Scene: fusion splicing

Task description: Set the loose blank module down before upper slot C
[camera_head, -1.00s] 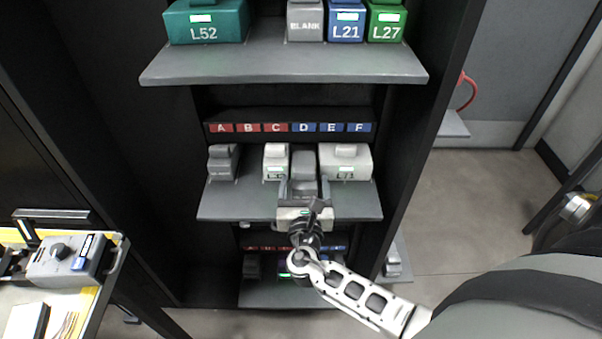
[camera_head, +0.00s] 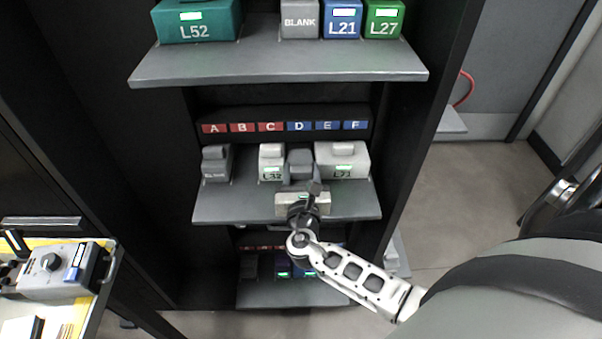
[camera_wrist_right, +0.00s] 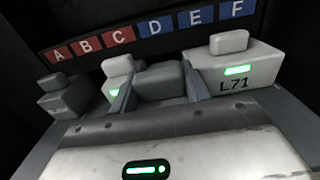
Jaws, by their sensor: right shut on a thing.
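My right gripper (camera_head: 301,178) is shut on a grey module (camera_head: 300,160) at the middle shelf, below label D. In the right wrist view the two fingers (camera_wrist_right: 159,82) lie on either side of this grey module (camera_wrist_right: 160,76). The module's front is hidden by the gripper, and I cannot tell whether it touches the shelf. Label C (camera_head: 270,127) is above the white L32 module (camera_head: 272,162), just left of the held module. The wide white L71 module (camera_head: 343,161) is just right of it. My left gripper is not in view.
A grey BLANK module (camera_head: 216,163) stands below label A, with a gap below B. The middle shelf (camera_head: 235,207) has a bare front strip. Above, a shelf (camera_head: 270,66) with several modules overhangs. A cart with a grey device (camera_head: 60,268) stands at lower left.

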